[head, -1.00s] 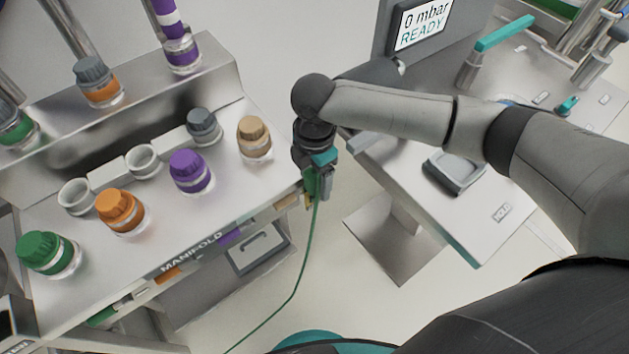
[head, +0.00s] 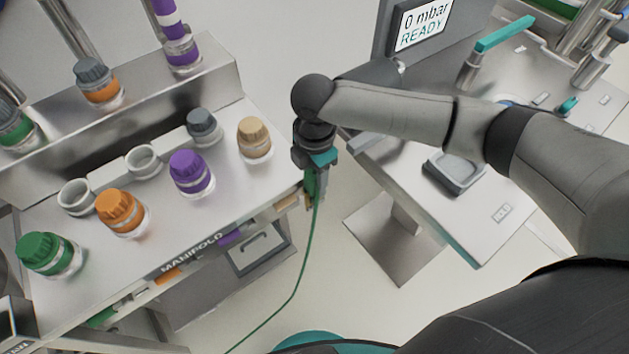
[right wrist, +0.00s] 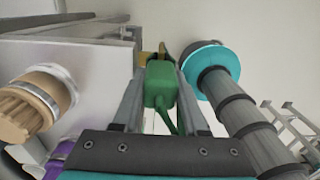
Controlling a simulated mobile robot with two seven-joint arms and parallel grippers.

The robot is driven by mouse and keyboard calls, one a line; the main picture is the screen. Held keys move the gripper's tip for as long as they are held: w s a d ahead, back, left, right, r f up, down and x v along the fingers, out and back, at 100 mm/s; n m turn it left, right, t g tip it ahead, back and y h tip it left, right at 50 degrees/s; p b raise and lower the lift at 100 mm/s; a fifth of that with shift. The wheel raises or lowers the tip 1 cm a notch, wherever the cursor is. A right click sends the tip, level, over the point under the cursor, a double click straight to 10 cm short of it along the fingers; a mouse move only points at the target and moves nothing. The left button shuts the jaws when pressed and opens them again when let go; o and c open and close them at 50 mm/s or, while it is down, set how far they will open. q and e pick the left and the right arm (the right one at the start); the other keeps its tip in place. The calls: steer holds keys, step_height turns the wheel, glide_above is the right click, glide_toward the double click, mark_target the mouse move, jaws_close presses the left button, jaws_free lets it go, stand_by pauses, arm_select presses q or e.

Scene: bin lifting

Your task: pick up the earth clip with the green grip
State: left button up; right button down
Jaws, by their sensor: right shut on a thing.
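The earth clip with the green grip (right wrist: 161,84) sits between the two fingers of my right gripper (right wrist: 162,75) in the right wrist view. The fingers are shut on the green grip. The clip's brass-coloured jaw end (right wrist: 146,58) shows past the fingertips, close to the edge of the manifold bench. I cannot tell whether it touches the bench. In the head view my right gripper (head: 316,185) hangs at the bench's right edge, and it mostly hides the clip. A green cable (head: 296,275) runs down from the clip. My left gripper does not show.
The manifold bench (head: 230,195) at left carries a tan-capped fitting (head: 254,138) near the gripper, plus purple, orange, green and grey ones. At right stands a second bench (head: 480,225) with a grey tray (head: 454,172) and a screen (head: 421,24). Open floor lies between them.

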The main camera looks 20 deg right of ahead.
step_height(320, 180, up, 20)
steer(key=p, duration=0.3)
steer(key=shift+p, duration=0.3)
stand_by(0.5)
